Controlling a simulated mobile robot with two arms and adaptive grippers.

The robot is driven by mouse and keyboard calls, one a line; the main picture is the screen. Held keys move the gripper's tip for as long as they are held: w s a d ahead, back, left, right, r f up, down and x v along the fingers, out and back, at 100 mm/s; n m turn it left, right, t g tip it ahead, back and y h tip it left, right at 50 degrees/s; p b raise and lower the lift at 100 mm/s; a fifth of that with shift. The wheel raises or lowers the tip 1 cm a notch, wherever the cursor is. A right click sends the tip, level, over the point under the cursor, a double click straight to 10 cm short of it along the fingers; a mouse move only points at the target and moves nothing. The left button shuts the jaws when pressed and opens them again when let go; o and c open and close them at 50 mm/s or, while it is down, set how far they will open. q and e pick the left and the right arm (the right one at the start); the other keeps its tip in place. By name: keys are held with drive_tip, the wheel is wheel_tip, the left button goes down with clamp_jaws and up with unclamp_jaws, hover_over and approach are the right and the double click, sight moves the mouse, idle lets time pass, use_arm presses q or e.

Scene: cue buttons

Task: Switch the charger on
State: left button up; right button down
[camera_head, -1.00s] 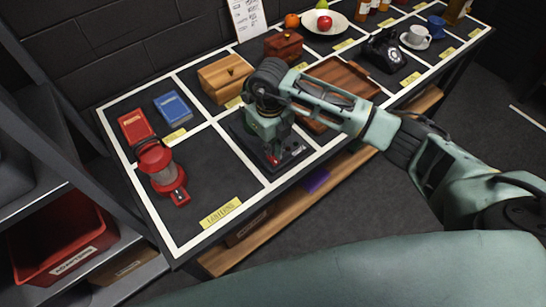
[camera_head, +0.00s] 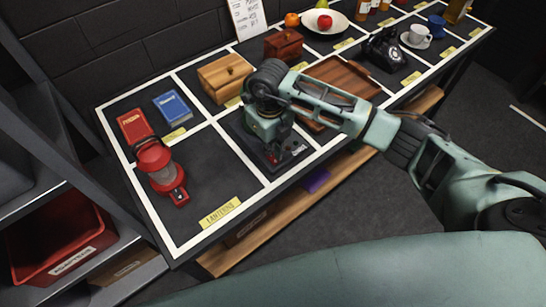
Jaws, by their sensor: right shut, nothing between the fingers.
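The charger (camera_head: 291,155) is a dark, flat device in a marked square near the front edge of the table. A small red part (camera_head: 272,158) shows on its front side. My right gripper (camera_head: 270,141) is shut and empty, pointing down over the charger. It hides much of the charger's back and middle. I cannot tell whether the fingertips touch it. My left gripper is not in view.
Red (camera_head: 134,125) and blue (camera_head: 172,107) books, a wooden box (camera_head: 224,78) and a brown wooden tray (camera_head: 342,76) surround the charger's square.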

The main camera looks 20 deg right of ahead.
drive_tip(key=shift+s+f+b, duration=0.1)
drive_tip(key=shift+f+b, duration=0.55)
drive_tip(key=shift+f, duration=0.2)
idle(0.3)
drive_tip(key=shift+r+p, duration=0.6)
drive_tip(key=shift+r, duration=0.15)
drive_tip(key=shift+r+p, duration=1.7)
drive_tip(key=shift+r, duration=1.1)
